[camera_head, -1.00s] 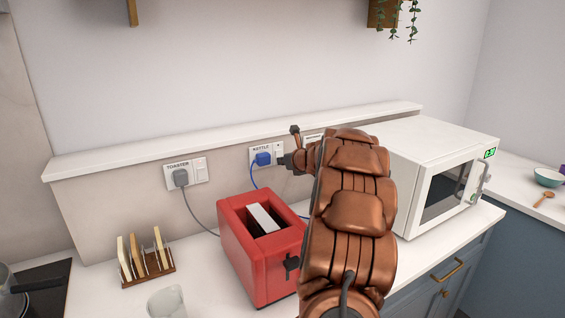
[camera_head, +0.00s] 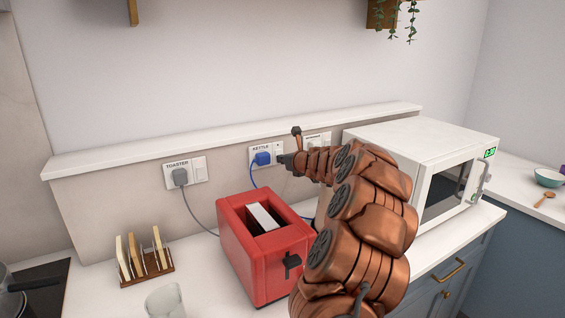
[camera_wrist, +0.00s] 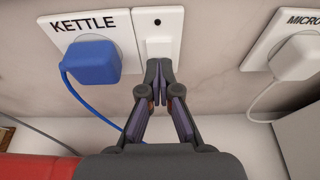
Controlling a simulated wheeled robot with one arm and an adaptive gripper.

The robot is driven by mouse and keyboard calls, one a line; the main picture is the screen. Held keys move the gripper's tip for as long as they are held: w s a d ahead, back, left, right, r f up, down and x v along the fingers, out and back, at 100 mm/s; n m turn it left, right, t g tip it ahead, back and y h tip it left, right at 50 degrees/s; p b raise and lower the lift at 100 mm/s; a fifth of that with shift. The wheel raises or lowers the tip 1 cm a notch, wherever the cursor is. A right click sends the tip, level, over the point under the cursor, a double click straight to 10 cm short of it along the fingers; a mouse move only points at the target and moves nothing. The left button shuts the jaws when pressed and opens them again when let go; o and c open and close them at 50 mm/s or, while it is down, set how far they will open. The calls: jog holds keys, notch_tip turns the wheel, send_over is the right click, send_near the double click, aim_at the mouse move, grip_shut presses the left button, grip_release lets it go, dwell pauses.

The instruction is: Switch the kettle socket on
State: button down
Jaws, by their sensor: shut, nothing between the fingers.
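The kettle socket (camera_head: 261,150) is a white plate labelled KETTLE on the backsplash, with a blue plug in it; it also shows at the upper left of the wrist view (camera_wrist: 125,22). Its switch plate (camera_wrist: 158,32) is to the right of the plug, with a small dark dot near the top. My gripper (camera_wrist: 158,64) is shut and empty. Its tips are at the lower part of the switch in the wrist view; I cannot tell if they touch it. In the head view my gripper (camera_head: 281,159) is just right of the blue plug.
The toaster socket (camera_head: 178,166) with a grey plug is to the left. The microwave socket (camera_wrist: 295,52) is to the right. A red toaster (camera_head: 256,250) stands below, close to my arm. A white microwave (camera_head: 420,150) stands right of my arm. A ledge (camera_head: 240,132) runs above the sockets.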

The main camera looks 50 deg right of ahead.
jog(key=shift+w+a+t+b, duration=0.2)
jog(key=shift+t+b, duration=0.1)
jog(key=shift+b, duration=0.35)
dwell(0.8)
jog(key=shift+w+r+p, duration=0.1)
jog(key=shift+p, duration=0.25)
